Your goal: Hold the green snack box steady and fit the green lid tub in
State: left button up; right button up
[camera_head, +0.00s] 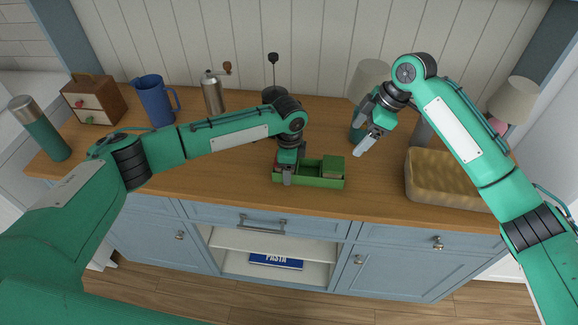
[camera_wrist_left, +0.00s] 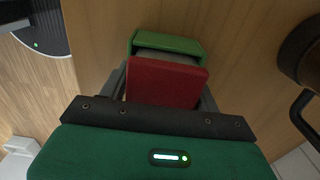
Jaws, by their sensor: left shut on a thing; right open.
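The green snack box (camera_head: 310,183) stands on the counter near its front edge. The green lid tub (camera_head: 334,162) sits in the box's right end, its flat top slightly above the rim. My left gripper (camera_head: 288,176) is shut on the box's left end, one finger showing on the front wall. My right gripper (camera_head: 363,146) is open and empty, above and right of the tub.
A tan basket (camera_head: 440,178) stands right of the box. A blue pitcher (camera_head: 154,102), a metal grinder (camera_head: 212,93), a small drawer box (camera_head: 94,100) and a green flask (camera_head: 40,130) stand to the left. The counter (camera_head: 220,180) left of the box is clear.

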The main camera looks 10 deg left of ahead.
pick_arm(q)
jog(key=o, duration=1.1)
